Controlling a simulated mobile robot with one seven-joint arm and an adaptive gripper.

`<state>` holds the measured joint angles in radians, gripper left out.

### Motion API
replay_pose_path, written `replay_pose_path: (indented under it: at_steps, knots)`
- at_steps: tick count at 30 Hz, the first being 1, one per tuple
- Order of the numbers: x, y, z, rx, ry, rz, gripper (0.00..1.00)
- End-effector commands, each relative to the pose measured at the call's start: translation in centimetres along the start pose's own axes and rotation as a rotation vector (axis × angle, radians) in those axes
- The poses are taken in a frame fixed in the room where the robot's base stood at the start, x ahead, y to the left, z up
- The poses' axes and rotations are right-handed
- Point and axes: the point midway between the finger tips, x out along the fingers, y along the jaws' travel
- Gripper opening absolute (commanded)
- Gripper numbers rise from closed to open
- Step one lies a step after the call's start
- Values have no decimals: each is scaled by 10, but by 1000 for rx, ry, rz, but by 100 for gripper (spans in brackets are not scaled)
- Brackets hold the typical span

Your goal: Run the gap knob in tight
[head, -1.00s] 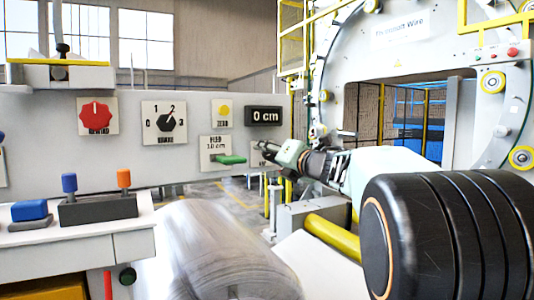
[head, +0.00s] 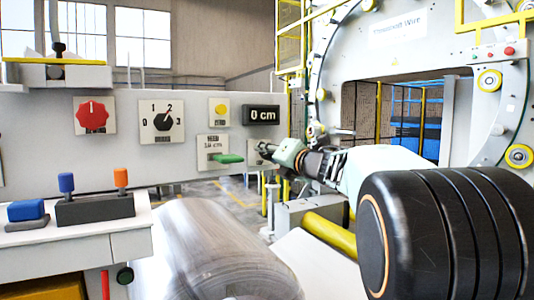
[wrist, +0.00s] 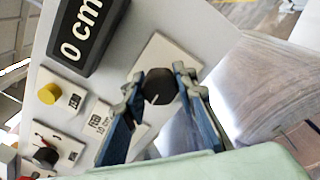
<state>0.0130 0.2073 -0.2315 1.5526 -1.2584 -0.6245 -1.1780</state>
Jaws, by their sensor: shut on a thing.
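The gap knob is a small black round knob (wrist: 160,88) with a white pointer mark, on a pale plate at the panel's right end. In the wrist view my gripper (wrist: 160,84) has one finger on each side of it and is shut on it. In the head view my gripper (head: 272,151) reaches the panel's right edge from the right and hides most of the knob and its plate.
The grey panel (head: 50,140) also carries a red knob (head: 94,115), a black selector (head: 163,121), a yellow button (head: 220,110), a green lever (head: 228,159) and a display (head: 261,115) reading 0 cm. A wrapped coil (head: 215,250) lies below. A large ring machine (head: 400,62) stands right.

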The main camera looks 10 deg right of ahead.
Motion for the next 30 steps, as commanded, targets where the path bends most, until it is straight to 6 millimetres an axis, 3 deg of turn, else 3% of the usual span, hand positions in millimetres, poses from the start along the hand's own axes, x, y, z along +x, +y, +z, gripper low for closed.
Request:
replay_pose_path:
  at_steps: [30]
  knots:
    - [0, -1, 1, 892, -26, 17, 2]
